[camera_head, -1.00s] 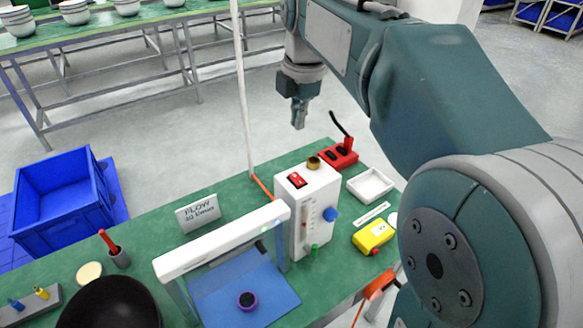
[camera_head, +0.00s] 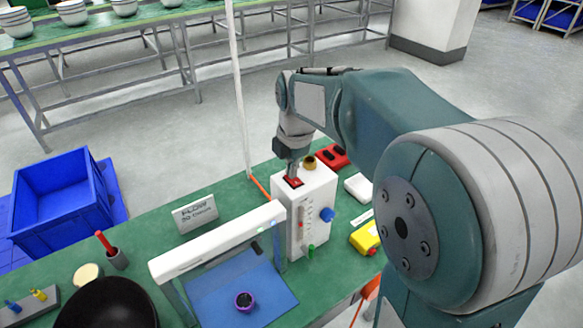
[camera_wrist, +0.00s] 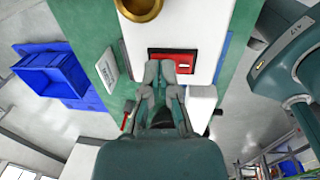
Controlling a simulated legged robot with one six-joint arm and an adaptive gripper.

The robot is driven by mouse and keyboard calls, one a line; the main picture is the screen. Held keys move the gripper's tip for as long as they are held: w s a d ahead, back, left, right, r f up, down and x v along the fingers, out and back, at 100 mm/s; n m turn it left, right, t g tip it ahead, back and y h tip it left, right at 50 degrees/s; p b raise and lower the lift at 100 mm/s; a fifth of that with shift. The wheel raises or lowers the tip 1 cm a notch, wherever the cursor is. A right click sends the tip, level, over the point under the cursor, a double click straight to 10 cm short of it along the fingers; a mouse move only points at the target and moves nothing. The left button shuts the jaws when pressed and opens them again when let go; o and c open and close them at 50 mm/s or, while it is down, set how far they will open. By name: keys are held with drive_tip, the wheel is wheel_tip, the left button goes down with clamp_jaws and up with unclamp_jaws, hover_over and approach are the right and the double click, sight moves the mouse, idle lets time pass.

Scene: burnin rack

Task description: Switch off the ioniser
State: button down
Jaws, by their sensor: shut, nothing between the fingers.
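A white box (camera_head: 312,212) stands on the green table, with a blue knob (camera_head: 327,214) and a gauge strip on its sides. A red switch (camera_wrist: 184,65) in a dark frame is set in its top. A white bar (camera_head: 215,243) on clear side panels stands beside it over a blue mat (camera_head: 262,296). I cannot tell which part is named the ioniser. My gripper (camera_head: 292,176) is shut and empty, pointing down at the red switch. In the wrist view its fingertips (camera_wrist: 169,70) overlap the switch's near edge. I cannot tell whether they press it.
A brass-coloured round fitting (camera_head: 309,163) rises from the box top, close to my gripper. A red block with black parts (camera_head: 334,155) and a yellow device (camera_head: 365,237) lie nearby. A thin white pole (camera_head: 240,100) stands behind. A sign (camera_head: 195,213) stands left.

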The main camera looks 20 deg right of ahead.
drive_tip(key=shift+a+f, duration=0.1)
drive_tip(key=shift+f, duration=0.1)
idle(0.3)
drive_tip(key=shift+s, duration=0.15)
drive_tip(key=shift+s+d+r, duration=0.2)
drive_tip(key=shift+s+d, duration=0.05)
drive_tip(key=shift+s, duration=0.3)
